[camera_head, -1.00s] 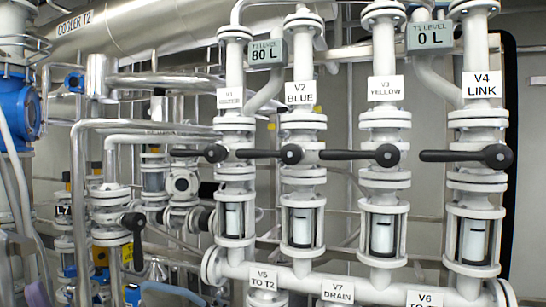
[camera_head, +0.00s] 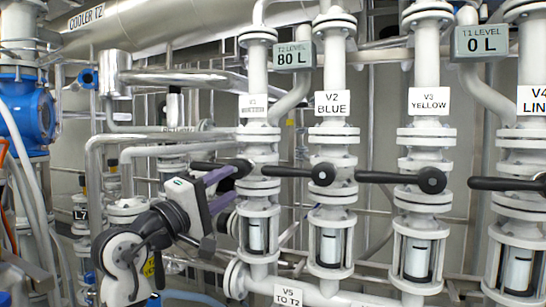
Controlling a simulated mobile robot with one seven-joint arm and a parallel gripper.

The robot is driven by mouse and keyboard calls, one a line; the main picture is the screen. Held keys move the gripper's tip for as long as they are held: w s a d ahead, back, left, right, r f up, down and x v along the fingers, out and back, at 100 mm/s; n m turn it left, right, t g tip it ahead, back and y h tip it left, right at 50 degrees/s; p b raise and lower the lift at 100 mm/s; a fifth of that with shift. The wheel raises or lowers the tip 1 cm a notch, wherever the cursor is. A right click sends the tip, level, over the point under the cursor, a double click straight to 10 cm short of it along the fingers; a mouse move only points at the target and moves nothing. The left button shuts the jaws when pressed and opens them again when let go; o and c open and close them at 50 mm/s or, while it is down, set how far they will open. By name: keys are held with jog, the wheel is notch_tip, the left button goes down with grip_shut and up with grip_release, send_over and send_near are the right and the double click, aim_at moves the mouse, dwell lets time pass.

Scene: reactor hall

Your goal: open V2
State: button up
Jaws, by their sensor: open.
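Valve V2 is on the white vertical pipe with the label "V2 BLUE" (camera_head: 332,103). Its black lever (camera_head: 290,172) lies horizontal, pointing left from its round hub (camera_head: 322,175), across the pipe. My gripper (camera_head: 232,184) is in front of the lower left of the V1 pipe, left of V2's lever and apart from it. Its purple-grey fingers are spread and empty, pointing right. They overlap the V1 lever (camera_head: 204,166) in the picture; I cannot tell whether they touch it.
V3's lever (camera_head: 390,177) and V4's lever (camera_head: 503,184) are also horizontal. Sight glasses (camera_head: 331,246) sit below the valves. Displays read 80 L (camera_head: 292,57) and 0 L (camera_head: 480,43). A lower white pipe carries the V5 label (camera_head: 288,295). Blue equipment (camera_head: 28,118) stands at left.

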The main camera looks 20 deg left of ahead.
aim_at(282, 169)
jog(key=w+d+p, duration=0.1)
jog(key=w+d, duration=0.1)
jog(key=w, duration=0.2)
jog(key=w+d+r+g+h+p, duration=0.1)
jog(key=w+d+p, duration=0.1)
jog(key=w, duration=0.1)
jog(key=w+d+r+g+h+p, duration=0.1)
jog(key=w+d, duration=0.1)
jog(key=w, duration=0.2)
jog(key=shift+w+d+r, duration=0.1)
jog(key=shift+w+d, duration=0.25)
jog(key=shift+d, duration=0.05)
jog(key=shift+w+d+p, duration=0.25)
jog(key=shift+w+p, duration=0.05)
jog(key=shift+w, duration=0.35)
jog(key=shift+c, duration=0.2)
grip_shut()
